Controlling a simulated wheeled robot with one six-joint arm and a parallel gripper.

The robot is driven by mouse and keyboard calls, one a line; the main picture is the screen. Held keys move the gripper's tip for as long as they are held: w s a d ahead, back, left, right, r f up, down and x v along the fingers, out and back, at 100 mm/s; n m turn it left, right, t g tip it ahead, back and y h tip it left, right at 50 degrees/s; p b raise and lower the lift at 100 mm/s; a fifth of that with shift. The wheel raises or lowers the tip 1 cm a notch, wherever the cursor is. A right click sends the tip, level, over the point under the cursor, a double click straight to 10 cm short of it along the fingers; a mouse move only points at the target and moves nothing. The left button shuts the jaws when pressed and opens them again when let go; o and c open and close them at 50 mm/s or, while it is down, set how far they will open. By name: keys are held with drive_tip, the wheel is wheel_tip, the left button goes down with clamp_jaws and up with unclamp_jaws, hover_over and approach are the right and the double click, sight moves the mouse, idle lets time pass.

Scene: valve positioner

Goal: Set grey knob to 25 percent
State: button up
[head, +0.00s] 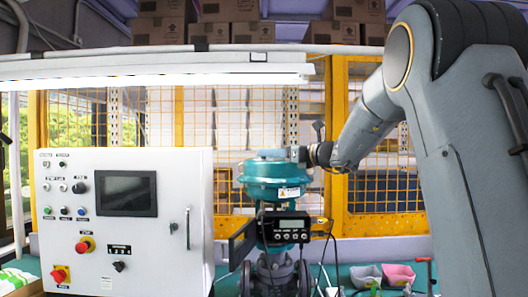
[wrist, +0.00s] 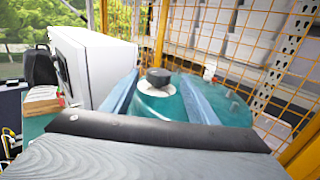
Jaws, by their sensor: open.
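A teal valve actuator (head: 275,185) stands right of the white control cabinet in the head view. In the wrist view, a dark grey knob (wrist: 158,77) sits on a pale round plate (wrist: 157,87) on top of the teal housing. No scale or percent marks can be read there. My gripper (head: 268,154) is level above the actuator, pointing left; the knob cannot be made out in this view. In the wrist view, the two blue fingers of my gripper (wrist: 160,84) are apart, one on each side of the knob, with visible gaps to it.
The white cabinet (head: 190,165) with screen and buttons stands close on the left. A positioner box with display (head: 284,228) hangs on the actuator's front. A yellow mesh fence (head: 385,190) stands behind. Grey and pink bins (head: 398,275) lie on the green bench at right.

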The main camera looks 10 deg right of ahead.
drive_tip(key=p+x, duration=0.1)
drive_tip(key=x, duration=0.4)
drive_tip(key=shift+w+a+p, duration=0.15)
drive_tip(key=shift+a+p, duration=0.15)
drive_tip(key=shift+p, duration=0.05)
drive_tip(key=c, duration=1.1)
drive_tip(key=shift+o, duration=0.2)
